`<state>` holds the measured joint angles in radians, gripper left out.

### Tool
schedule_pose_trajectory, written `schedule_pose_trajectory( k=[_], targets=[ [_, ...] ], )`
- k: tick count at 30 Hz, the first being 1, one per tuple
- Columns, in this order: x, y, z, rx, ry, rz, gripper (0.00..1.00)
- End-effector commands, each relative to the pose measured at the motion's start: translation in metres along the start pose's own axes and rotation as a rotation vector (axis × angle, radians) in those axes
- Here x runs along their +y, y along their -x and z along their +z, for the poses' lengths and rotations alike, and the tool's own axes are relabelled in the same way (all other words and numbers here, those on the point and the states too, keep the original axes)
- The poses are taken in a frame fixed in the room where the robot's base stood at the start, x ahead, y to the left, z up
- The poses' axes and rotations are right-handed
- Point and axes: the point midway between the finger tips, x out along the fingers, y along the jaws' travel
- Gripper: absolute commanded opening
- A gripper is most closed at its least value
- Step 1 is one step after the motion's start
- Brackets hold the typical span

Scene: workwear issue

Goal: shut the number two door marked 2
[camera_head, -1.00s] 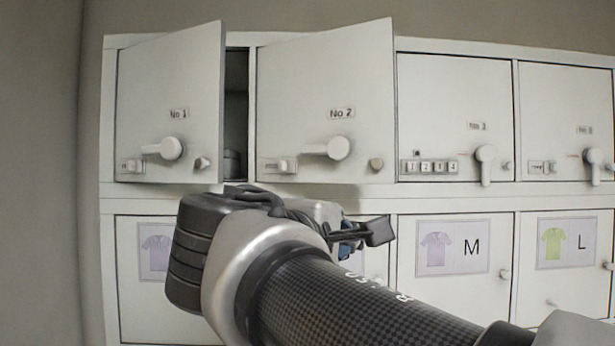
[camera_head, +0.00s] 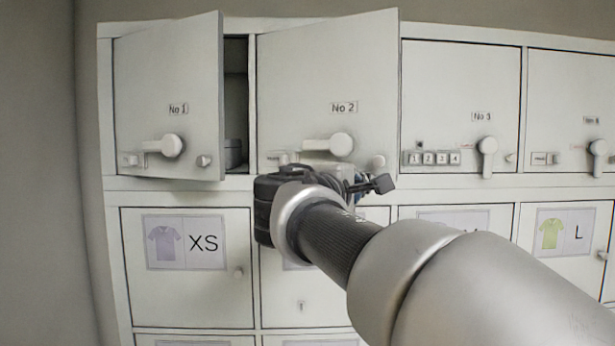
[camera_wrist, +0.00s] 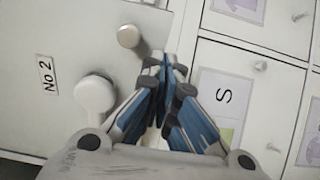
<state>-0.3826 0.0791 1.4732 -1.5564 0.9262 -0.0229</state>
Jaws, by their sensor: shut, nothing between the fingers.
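The door marked No 2 (camera_head: 330,75) stands ajar in the head view, its right edge swung out towards me. Its lever handle (camera_head: 340,145) lies sideways, and a round knob (camera_head: 376,162) sits near its lower right corner. In the wrist view the door (camera_wrist: 60,30) fills the left side, with its plate, white handle (camera_wrist: 95,94) and knob (camera_wrist: 128,36). My gripper (camera_wrist: 168,66) is shut and empty, its blue-sided fingers close to the door's lower edge near the knob. I cannot tell whether they touch. In the head view my wrist hides the fingertips and part of the door's lower edge.
The No 1 door (camera_head: 170,80) also stands ajar, beside a dark gap. The No 3 door (camera_head: 460,90), with a keypad, is shut. Below are shut doors with shirt labels, including XS (camera_head: 185,243) and L (camera_head: 565,233).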

Motion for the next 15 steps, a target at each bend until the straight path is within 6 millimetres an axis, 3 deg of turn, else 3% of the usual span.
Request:
schedule_pose_trajectory(
  k=[4, 15],
  targets=[
    [0.0003, -0.0108, 0.0001, 0.0, 0.002, 0.0, 0.0],
    [-0.0004, -0.0126, 0.0001, 0.001, 0.001, 0.0, 0.0]
  ],
)
